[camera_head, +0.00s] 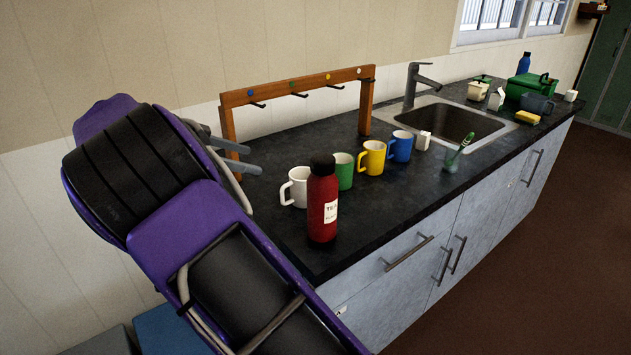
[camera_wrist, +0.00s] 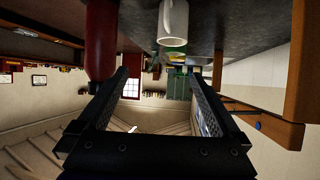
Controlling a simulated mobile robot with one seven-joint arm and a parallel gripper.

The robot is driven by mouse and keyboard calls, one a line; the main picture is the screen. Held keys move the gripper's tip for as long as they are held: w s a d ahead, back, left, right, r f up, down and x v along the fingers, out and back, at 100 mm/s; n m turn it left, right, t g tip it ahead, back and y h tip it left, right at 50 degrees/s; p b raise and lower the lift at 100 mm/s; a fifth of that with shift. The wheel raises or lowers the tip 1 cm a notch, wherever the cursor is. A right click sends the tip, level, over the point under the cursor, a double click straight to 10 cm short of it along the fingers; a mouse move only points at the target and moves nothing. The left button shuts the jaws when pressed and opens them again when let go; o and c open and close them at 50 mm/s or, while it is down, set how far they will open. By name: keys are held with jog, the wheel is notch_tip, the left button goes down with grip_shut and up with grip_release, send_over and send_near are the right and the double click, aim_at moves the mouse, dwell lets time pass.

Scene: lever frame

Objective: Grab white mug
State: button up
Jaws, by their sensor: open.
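The white mug (camera_head: 297,188) stands upright on the dark counter, at the near end of a row of mugs, with its handle on the left. It also shows in the wrist view (camera_wrist: 173,24), which is upside down, at the top beyond the fingertips. My gripper (camera_head: 254,159) is open and empty, left of the white mug and apart from it. In the wrist view my two fingers (camera_wrist: 158,74) are spread wide with nothing between them.
A red bottle (camera_head: 322,208) stands close to the white mug's right. Green (camera_head: 344,172), yellow (camera_head: 373,158) and blue (camera_head: 400,147) mugs stand farther along. A wooden hook frame (camera_head: 300,84) rises behind. A sink (camera_head: 450,124) lies beyond.

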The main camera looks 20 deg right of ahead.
aim_at(297, 191)
jog(key=x, duration=0.4)
jog(key=w+a+f+x, duration=0.1)
jog(key=x, duration=0.3)
jog(key=w+f+b+x, duration=0.1)
jog(key=x, duration=0.3)
jog(key=shift+n, duration=0.3)
jog(key=shift+w+x, duration=0.1)
jog(key=shift+x, duration=1.5)
jog(key=shift+w+x, duration=0.15)
jog(key=shift+x, duration=1.4)
jog(key=shift+a+f, duration=0.1)
jog(key=c, duration=1.4)
